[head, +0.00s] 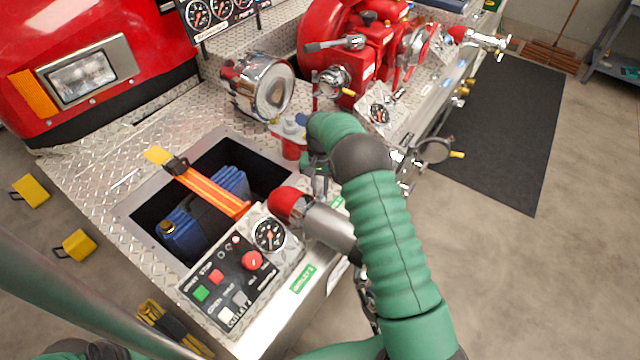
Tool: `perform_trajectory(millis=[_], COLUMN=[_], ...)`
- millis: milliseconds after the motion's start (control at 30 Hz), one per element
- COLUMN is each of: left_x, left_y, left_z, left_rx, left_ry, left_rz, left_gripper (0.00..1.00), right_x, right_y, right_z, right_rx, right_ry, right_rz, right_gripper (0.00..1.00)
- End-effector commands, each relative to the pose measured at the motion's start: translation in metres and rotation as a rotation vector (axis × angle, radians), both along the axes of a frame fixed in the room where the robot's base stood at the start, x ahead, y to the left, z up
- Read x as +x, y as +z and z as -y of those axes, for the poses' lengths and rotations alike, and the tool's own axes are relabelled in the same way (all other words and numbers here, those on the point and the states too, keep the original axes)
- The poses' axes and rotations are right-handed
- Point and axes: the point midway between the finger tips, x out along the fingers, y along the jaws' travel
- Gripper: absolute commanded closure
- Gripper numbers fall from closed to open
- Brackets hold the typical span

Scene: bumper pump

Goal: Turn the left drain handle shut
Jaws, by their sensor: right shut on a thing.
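My right arm in its green sleeve comes up from the lower right of the head view and bends over the front edge of the metal bumper. My right gripper (316,172) points down at that edge, to the right of the open storage well, and is partly hidden behind my own wrist. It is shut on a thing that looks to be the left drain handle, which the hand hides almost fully. I cannot tell the handle's angle. My left gripper is out of view.
A red-capped metal outlet (325,222) and a control panel (235,280) with a gauge sit close below the gripper. The red pump (375,65) is behind. A dark mat (510,130) lies right.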

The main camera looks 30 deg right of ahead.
Motion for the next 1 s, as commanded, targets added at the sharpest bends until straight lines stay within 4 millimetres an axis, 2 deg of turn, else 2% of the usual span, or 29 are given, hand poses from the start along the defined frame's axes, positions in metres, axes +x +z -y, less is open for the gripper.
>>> perform_trajectory(millis=[300,500,1000], left_x=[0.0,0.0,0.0], left_y=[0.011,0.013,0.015], left_z=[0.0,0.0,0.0], left_rx=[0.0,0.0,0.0], left_ry=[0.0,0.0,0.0], left_rz=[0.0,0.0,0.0], left_gripper=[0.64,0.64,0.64], right_x=[0.002,0.003,0.003], right_y=[0.002,0.002,0.002], right_z=[0.001,0.001,0.001], right_rx=[-0.003,-0.003,-0.002], right_ry=[-0.268,-0.387,-0.487], right_rz=[0.007,0.008,0.009], right_gripper=[1.0,1.0,1.0])
